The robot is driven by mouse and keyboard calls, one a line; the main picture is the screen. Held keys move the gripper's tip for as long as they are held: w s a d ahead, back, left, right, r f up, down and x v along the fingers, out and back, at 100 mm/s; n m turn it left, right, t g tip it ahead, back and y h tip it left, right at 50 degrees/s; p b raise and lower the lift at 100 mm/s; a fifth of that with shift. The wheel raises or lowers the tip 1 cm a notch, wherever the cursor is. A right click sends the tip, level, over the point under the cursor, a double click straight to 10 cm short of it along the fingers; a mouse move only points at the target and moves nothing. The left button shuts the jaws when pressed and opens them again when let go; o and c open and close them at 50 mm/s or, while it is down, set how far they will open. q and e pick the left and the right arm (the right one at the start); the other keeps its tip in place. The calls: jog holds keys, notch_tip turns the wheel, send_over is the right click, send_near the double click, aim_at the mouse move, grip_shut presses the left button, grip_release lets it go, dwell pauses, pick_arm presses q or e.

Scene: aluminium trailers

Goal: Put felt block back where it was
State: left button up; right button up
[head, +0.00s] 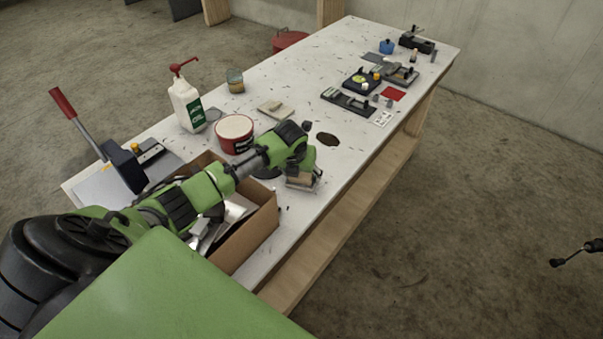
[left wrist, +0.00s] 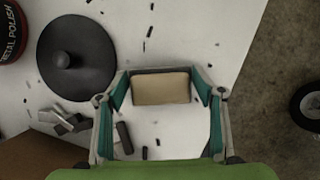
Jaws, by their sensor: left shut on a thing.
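The felt block (left wrist: 160,88) is a tan block with a dark strip along its far edge in the left wrist view. It sits between the two fingers of my left gripper (left wrist: 162,84), which is shut on it. In the head view the block (head: 299,180) shows partly under my left gripper (head: 303,178), over the white table near its front edge. I cannot tell whether it touches the tabletop. My right gripper is in neither view.
A cardboard box (head: 262,225) with metal offcuts stands close to my left gripper. A red metal polish tin (head: 235,134), a pump bottle (head: 187,104) and a flat tan pad (head: 275,110) are behind. A round black lid (left wrist: 76,58) with a knob lies nearby.

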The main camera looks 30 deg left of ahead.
pick_arm(q)
jog(key=o, duration=1.1)
jog(key=shift+r, duration=0.3)
jog(key=b+v, duration=0.1)
jog(key=v, duration=1)
jog(key=shift+s+d+r, duration=0.1)
jog(key=shift+s+r, duration=0.05)
jog(key=shift+r, duration=0.1)
